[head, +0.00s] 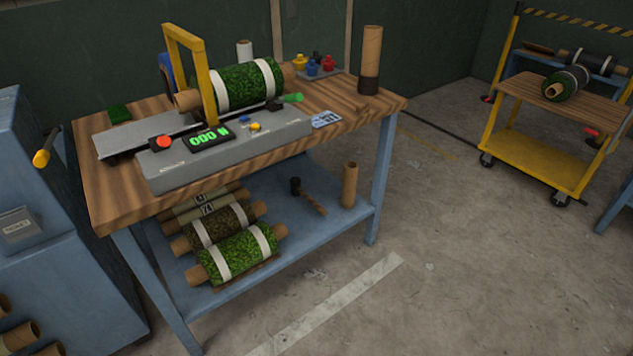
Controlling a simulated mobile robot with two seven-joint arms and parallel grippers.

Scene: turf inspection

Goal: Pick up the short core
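A short brown cardboard core (349,185) stands upright on the blue lower shelf (325,240) of the workbench, near its right end. A longer-looking brown cardboard tube (372,48) stands upright on the wooden bench top (245,192) at the back right, its lower part dark. More brown cores (20,334) lie at the bottom left, partly cut off by the picture's edge. The frame does not label which is the short core. Neither of my grippers is in view.
A mallet (308,196) lies left of the shelf core. Turf rolls (238,254) fill the shelf's left. A tester (230,150) with a green turf roll (252,84) occupies the bench top. A yellow cart (540,160) stands right; the floor between is mostly clear.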

